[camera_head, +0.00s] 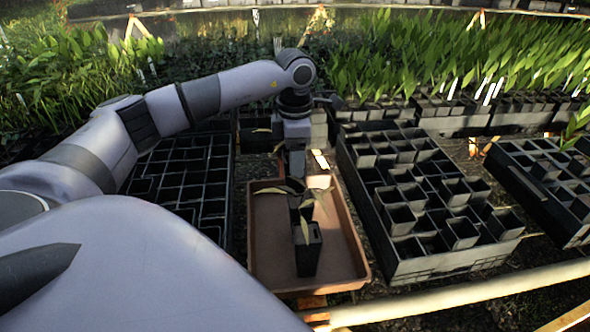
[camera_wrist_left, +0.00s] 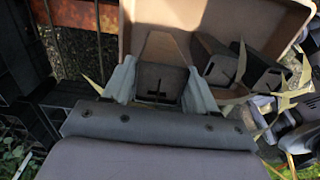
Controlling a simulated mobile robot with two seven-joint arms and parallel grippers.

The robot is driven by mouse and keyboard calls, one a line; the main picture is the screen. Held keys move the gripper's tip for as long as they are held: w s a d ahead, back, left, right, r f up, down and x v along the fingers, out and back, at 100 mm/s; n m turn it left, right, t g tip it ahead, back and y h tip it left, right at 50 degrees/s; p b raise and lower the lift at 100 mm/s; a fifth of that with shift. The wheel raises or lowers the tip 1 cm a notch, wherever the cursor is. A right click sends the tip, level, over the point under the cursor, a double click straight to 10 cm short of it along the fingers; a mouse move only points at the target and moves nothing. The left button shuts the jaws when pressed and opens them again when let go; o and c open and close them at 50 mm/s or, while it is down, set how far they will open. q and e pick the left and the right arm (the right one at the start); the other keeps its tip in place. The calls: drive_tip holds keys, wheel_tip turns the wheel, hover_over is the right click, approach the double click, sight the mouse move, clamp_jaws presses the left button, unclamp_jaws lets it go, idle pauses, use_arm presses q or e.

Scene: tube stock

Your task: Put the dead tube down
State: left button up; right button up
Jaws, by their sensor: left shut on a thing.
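My left gripper (camera_head: 296,172) reaches down over the far part of a brown tray (camera_head: 353,265). In the left wrist view its two grey fingers (camera_wrist_left: 158,88) are shut on a dark square tube (camera_wrist_left: 160,80), the dead tube. In the head view the held tube is mostly hidden by the gripper and leaves. I cannot tell whether it touches the tray floor. Two other dark tubes with withered, yellowish leaves are in the tray: a near one (camera_head: 307,252) stands upright, and another sits behind it. My right gripper is not in view.
A black crate of square tubes (camera_head: 425,268) stands to the right of the tray and another black crate (camera_head: 180,190) to the left. Rows of green plants (camera_head: 450,60) line the back. A pale rail (camera_head: 460,300) crosses in front. The tray's left and right sides look bare.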

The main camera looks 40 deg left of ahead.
use_arm(q)
drive_tip(key=shift+f, duration=2.15)
drive_tip(key=shift+f, duration=0.1)
drive_tip(key=o, duration=1.5)
drive_tip(key=shift+r, duration=0.25)
wheel_tip(320, 180, up, 12)
drive_tip(key=shift+f, duration=0.1)
